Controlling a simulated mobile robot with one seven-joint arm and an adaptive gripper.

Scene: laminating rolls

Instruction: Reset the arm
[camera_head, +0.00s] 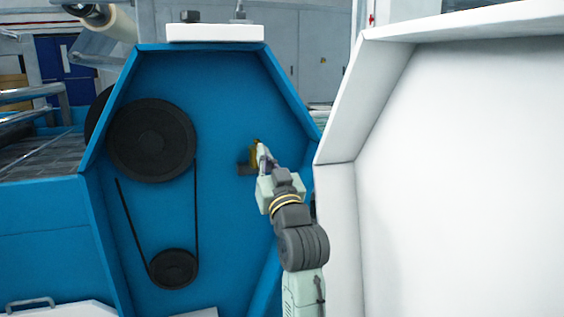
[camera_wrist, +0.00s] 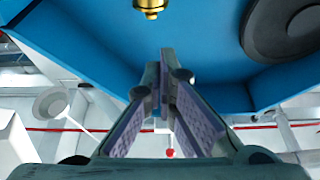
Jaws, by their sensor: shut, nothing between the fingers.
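My gripper (camera_head: 263,158) is raised in front of the blue machine panel (camera_head: 225,110), near a small brass fitting (camera_head: 254,150) on it. In the wrist view my gripper (camera_wrist: 167,62) has its fingertips together with nothing between them. The brass fitting (camera_wrist: 150,7) shows at the top edge there, beyond the fingertips and apart from them. From the head view I cannot tell how far the fingertips are from the panel. My arm reaches up from the lower middle of the head view.
A large white open cover (camera_head: 460,160) fills the right side, close beside my arm. A large black pulley (camera_head: 151,141) and a small one (camera_head: 174,268), joined by a belt, are on the panel's left. Metal rollers (camera_head: 35,92) lie at the far left.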

